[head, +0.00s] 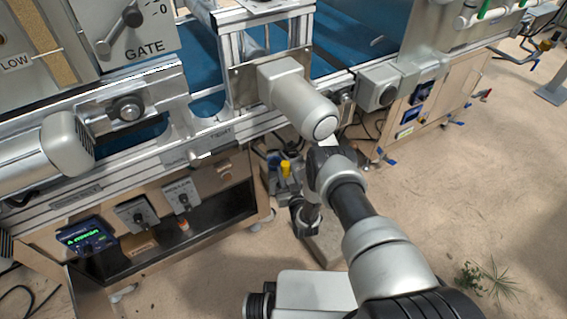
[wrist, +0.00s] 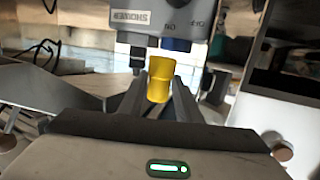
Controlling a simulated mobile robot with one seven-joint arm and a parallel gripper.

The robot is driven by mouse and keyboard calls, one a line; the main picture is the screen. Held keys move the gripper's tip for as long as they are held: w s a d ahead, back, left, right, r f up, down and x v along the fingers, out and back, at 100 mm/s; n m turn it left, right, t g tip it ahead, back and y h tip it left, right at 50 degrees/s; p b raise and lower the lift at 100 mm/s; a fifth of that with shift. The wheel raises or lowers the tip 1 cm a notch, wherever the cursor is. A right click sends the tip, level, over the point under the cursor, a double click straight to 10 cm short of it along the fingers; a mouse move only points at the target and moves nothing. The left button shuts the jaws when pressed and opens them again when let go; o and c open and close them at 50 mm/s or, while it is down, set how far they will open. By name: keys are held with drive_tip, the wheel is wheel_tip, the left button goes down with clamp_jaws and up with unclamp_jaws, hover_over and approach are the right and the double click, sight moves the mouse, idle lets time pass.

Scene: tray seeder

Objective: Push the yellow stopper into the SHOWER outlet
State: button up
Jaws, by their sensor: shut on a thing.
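The yellow stopper (wrist: 160,80) stands upright between the two dark fingers of my gripper (wrist: 158,94) in the wrist view. The gripper is shut on it, and the stopper's upper part sticks out above the fingers. A grey box marked SHOWER (wrist: 165,18) is just beyond, its label upside down in this view. The stopper's top appears apart from both.
A grey cylindrical motor (head: 298,97) juts out above my arm in the head view. The wooden cabinet with a control panel (head: 150,215) is to the left. Another cabinet (head: 425,110) stands to the right. Open floor (head: 470,190) lies at the right.

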drive_tip(key=shift+w+a+b, duration=0.55)
drive_tip(key=shift+w+a, duration=0.05)
drive_tip(key=shift+w, duration=0.3)
drive_tip(key=shift+w+a+b, duration=0.5)
drive_tip(key=shift+w+a, duration=0.1)
drive_tip(key=shift+w, duration=0.25)
drive_tip(key=shift+w+a+b, duration=0.55)
drive_tip(key=shift+w+a, duration=0.05)
drive_tip(key=shift+w, duration=0.3)
drive_tip(key=shift+w+a, duration=0.35)
drive_tip(key=shift+w, duration=0.2)
drive_tip(key=shift+w+a, duration=0.35)
drive_tip(key=shift+w, duration=0.2)
drive_tip(key=shift+f, duration=1.6)
drive_tip(key=o, duration=1.2)
drive_tip(key=shift+c, duration=0.2)
drive_tip(key=shift+s, duration=0.1)
